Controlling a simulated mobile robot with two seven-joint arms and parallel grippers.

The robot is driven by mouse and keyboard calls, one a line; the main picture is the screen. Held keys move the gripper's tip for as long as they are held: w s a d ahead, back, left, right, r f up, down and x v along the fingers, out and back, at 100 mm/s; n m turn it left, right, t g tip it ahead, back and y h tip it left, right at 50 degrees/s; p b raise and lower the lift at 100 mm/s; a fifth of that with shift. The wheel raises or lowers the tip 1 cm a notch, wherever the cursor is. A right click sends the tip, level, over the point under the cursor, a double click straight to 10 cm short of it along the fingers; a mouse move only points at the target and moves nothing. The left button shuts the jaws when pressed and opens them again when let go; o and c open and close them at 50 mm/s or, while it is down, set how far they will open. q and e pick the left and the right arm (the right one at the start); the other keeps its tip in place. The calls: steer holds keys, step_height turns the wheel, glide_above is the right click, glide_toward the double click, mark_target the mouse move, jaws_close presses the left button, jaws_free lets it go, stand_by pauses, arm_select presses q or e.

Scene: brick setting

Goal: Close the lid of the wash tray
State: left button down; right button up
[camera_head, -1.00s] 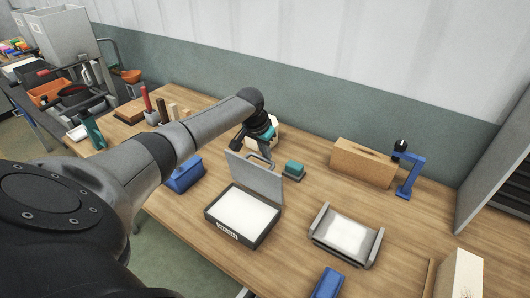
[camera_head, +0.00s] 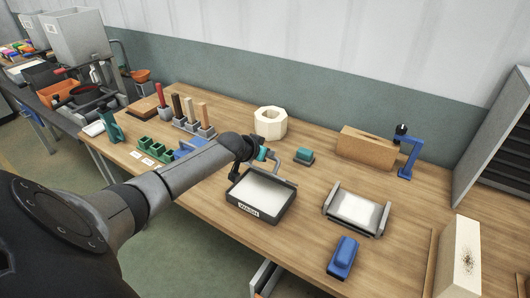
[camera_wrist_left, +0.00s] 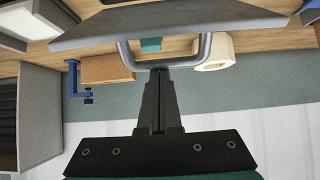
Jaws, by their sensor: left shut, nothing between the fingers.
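The wash tray (camera_head: 245,211) is a dark box with a white inside and a label on its front, standing on the wooden table. Its grey lid shows nearly edge-on in the head view, above the tray's back right side. In the left wrist view the lid (camera_wrist_left: 165,24) is a grey slab across the top, with a grey bar handle (camera_wrist_left: 204,48). My left gripper (camera_head: 270,157) is behind the lid at its handle. Its fingers (camera_wrist_left: 159,72) are shut and empty, close against the handle bar; exact contact is unclear. My right gripper is not in view.
A teal-topped block (camera_head: 304,156) and a cream ring (camera_head: 270,122) stand behind the tray. A grey cradle (camera_head: 357,211) and a blue block (camera_head: 342,257) are to the right. A wooden box (camera_head: 365,148) and blue stand (camera_head: 409,160) are at the back.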

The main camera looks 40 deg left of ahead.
arm_select(q)
steer(key=shift+s+d+f+t+b, duration=0.15)
steer(key=shift+s+f+t, duration=0.2)
steer(key=shift+s, duration=0.2)
steer(key=shift+s+d+f+t+b, duration=0.1)
steer(key=shift+s+f+t+b, duration=0.05)
steer(key=shift+s+f+t, duration=0.3)
steer(key=shift+s+f+t+b, duration=0.4)
steer(key=shift+s+t+b, duration=0.1)
steer(key=shift+s+t, duration=0.2)
steer(key=shift+s+f+t+y+b, duration=0.3)
steer(key=shift+s+f+t+b, duration=0.15)
steer(key=shift+t, duration=0.25)
steer(key=s+f+t+b, duration=0.1)
steer(key=f+b, duration=0.1)
steer(key=s+f+t+b, duration=0.1)
steer(key=s+t+b, duration=0.1)
steer(key=b, duration=0.1)
steer(key=shift+s+d+f, duration=0.2)
steer(key=shift+s+f, duration=0.1)
steer(key=shift+f, duration=0.1)
steer(key=shift+s+d+f+b, duration=0.1)
steer(key=shift+s+f+b, duration=0.35)
steer(key=shift+f+b, duration=0.35)
steer(key=shift+r, duration=0.1)
